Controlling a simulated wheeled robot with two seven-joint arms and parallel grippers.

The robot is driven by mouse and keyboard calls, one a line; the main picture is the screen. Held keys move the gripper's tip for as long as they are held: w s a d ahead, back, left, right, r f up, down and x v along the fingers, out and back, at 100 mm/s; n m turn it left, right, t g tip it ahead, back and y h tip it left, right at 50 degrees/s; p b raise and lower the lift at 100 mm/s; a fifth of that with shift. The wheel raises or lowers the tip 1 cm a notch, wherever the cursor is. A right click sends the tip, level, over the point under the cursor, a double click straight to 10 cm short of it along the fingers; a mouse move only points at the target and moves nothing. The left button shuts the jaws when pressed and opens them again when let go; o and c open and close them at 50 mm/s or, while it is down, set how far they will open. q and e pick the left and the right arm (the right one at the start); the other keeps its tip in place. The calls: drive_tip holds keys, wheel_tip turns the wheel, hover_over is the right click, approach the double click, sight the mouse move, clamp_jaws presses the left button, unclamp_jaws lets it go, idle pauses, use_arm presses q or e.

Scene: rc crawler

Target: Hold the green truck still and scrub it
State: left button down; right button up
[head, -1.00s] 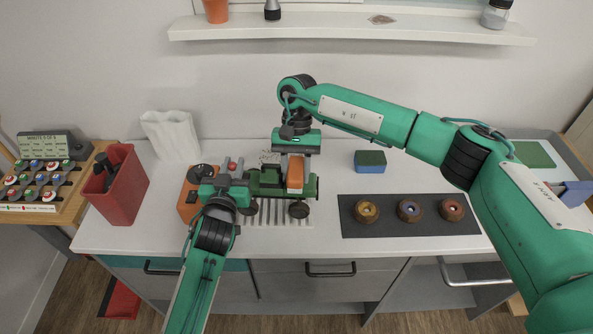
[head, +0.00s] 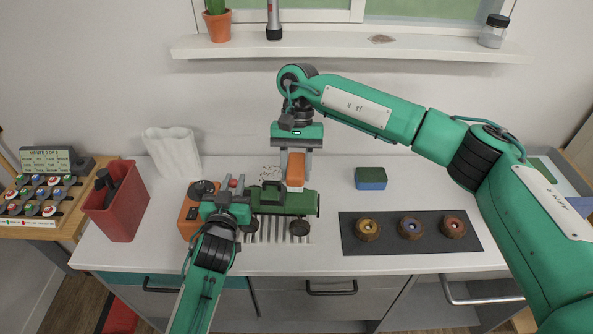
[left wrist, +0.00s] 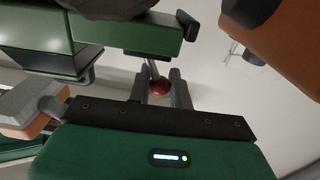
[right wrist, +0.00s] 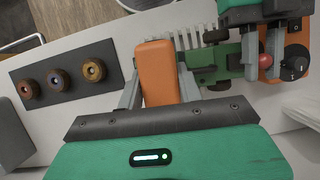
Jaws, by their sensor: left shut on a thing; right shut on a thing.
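The green truck (head: 285,202) stands on a white ribbed strip on the counter, its dark wheels toward the front; it also shows in the right wrist view (right wrist: 205,62). My left gripper (head: 232,190) is at its left end, shut on a red ball (left wrist: 160,88) on a grey stalk by the truck's green end (left wrist: 130,35). My right gripper (head: 296,150) points down, shut on an orange block (right wrist: 160,72). In the head view the block's lower end overlaps the truck's top and rear edge. I cannot tell whether they touch.
An orange box with a black knob (head: 190,210) stands left of the truck. A red bin (head: 120,205) and a white bag (head: 175,153) are further left. A blue-green sponge (head: 371,178) and a dark mat (head: 390,245) with three round pieces lie right.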

use_arm(q)
drive_tip(key=shift+f, duration=0.1)
drive_tip(key=c, duration=1.2)
unclamp_jaws()
drive_tip(key=s, duration=0.4)
drive_tip(key=s+a, duration=0.1)
drive_tip(key=s, duration=0.7)
drive_tip(key=shift+a, duration=0.25)
